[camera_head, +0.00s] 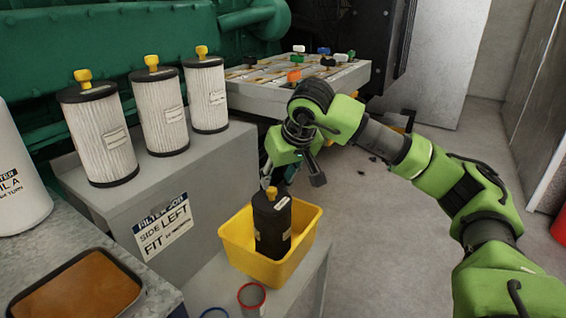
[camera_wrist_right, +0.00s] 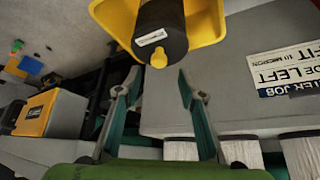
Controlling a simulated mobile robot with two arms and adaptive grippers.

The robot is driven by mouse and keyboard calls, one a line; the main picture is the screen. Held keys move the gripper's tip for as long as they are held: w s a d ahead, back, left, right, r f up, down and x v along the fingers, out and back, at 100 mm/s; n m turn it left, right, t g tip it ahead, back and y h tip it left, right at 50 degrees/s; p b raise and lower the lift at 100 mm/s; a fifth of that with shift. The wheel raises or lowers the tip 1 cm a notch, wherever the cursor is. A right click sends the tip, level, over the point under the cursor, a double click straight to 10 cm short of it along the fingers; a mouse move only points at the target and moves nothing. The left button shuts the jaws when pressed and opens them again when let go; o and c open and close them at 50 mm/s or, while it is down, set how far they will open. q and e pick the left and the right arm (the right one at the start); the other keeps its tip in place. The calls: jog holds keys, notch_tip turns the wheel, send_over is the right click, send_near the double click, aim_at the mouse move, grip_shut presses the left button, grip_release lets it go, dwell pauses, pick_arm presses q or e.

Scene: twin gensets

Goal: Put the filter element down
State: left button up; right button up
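A dark filter element (camera_head: 272,228) with a yellow knob on top stands roughly upright in a yellow bin (camera_head: 232,250). It also shows in the right wrist view (camera_wrist_right: 160,28), its yellow knob just beyond the fingertips. My right gripper (camera_head: 293,174) is open and empty, behind and above the bin in the head view. In the wrist view its fingers (camera_wrist_right: 160,84) are spread with nothing between them. Three white pleated filter elements (camera_head: 100,138) (camera_head: 160,110) (camera_head: 206,97) with yellow knobs stand on a grey block. My left gripper is not in view.
The grey block (camera_head: 125,205) carries a "SIDE LEFT" sign (camera_head: 162,228). An orange-brown tray (camera_head: 75,285) and a white container (camera_head: 18,180) are at the left. Red and blue rings (camera_head: 251,296) lie in front of the bin. Open floor (camera_head: 400,260) is at the right.

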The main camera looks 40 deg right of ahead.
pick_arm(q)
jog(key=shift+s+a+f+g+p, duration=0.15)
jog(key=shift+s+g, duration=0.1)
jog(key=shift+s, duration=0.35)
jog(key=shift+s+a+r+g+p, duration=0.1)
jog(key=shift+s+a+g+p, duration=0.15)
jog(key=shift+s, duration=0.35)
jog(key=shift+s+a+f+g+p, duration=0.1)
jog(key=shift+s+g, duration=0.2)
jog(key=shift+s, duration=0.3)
pick_arm(e)
jog(key=shift+v, duration=2.55)
